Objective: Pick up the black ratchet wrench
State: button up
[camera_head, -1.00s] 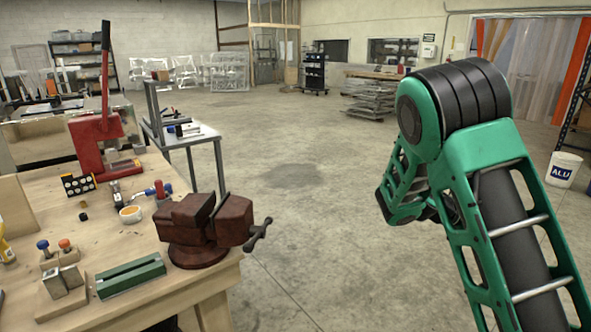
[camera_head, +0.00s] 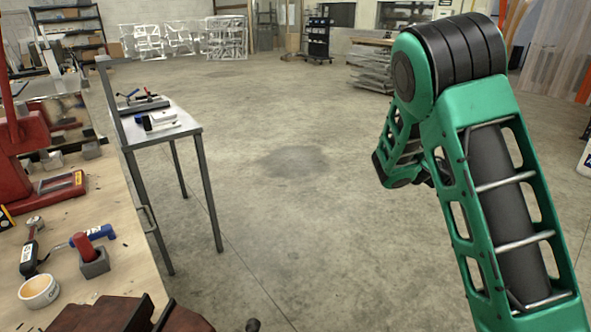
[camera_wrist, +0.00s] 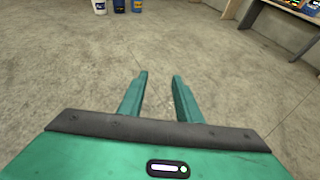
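A black-handled tool with a round metal head, which looks like the black ratchet wrench (camera_head: 29,258), lies on the wooden workbench at the left of the head view. It is small there, and it does not show in the wrist view. My gripper (camera_wrist: 160,78) is open and empty in the wrist view, with its two green fingers apart over bare concrete floor. In the head view my green arm is at the right, well away from the bench, and the fingers cannot be made out.
Near the wrench are a tape roll (camera_head: 39,291), a red-handled block (camera_head: 93,257) and a blue-ended tool (camera_head: 95,234). A dark red vise (camera_head: 105,315) is at the bottom edge. A metal side table (camera_head: 165,125) stands beyond the bench. Floor (camera_head: 290,230) is clear in the middle.

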aim_at(36, 225)
jog(key=i, duration=2.35)
jog(key=u, duration=2.15)
jog(key=i, duration=0.1)
jog(key=u, duration=1.9)
